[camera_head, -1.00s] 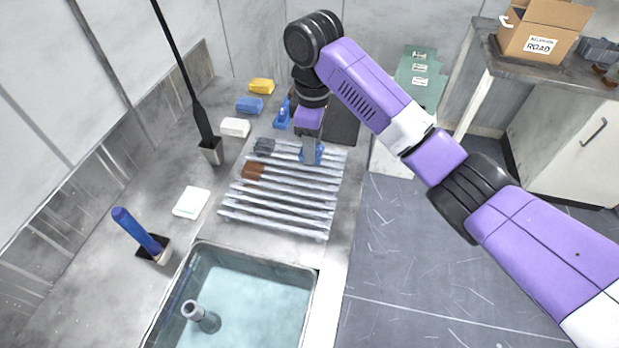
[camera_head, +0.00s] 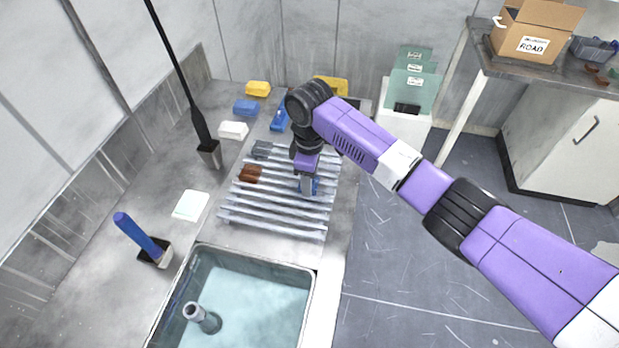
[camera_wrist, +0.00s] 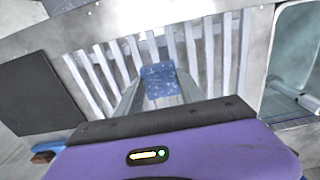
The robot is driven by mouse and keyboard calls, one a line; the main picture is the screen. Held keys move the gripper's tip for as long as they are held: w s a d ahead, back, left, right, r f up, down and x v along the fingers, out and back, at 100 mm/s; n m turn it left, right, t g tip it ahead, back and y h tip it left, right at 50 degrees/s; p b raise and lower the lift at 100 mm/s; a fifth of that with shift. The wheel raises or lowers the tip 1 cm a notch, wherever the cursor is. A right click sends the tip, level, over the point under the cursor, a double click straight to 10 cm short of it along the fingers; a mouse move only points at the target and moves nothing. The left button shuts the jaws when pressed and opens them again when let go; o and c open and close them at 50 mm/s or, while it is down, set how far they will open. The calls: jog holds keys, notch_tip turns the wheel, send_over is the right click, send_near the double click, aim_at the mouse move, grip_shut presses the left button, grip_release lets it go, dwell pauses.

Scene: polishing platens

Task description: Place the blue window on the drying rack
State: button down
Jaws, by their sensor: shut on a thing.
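The blue window (camera_head: 315,187) is a small speckled blue block held between the fingers of my gripper (camera_head: 307,189). It also shows in the wrist view (camera_wrist: 159,72), where the two fingers (camera_wrist: 158,90) close on its sides. The drying rack (camera_head: 272,218) is a set of pale metal slats on the counter behind the sink. My gripper points down over the right part of the rack. I cannot tell whether the window touches the slats. My wrist hides some of the rear slats.
A dark grey block (camera_head: 261,150) and a brown block (camera_head: 249,173) lie on the rack's left side. Yellow (camera_head: 258,88), blue (camera_head: 246,107) and white (camera_head: 233,130) blocks line the counter behind. The water-filled sink (camera_head: 250,300) is in front. The front slats are bare.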

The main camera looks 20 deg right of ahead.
jog(key=shift+f, duration=0.15)
jog(key=c, duration=0.7)
grip_release()
notch_tip(320, 180, up, 12)
jog(key=shift+r+b, duration=0.2)
jog(key=shift+b, duration=0.8)
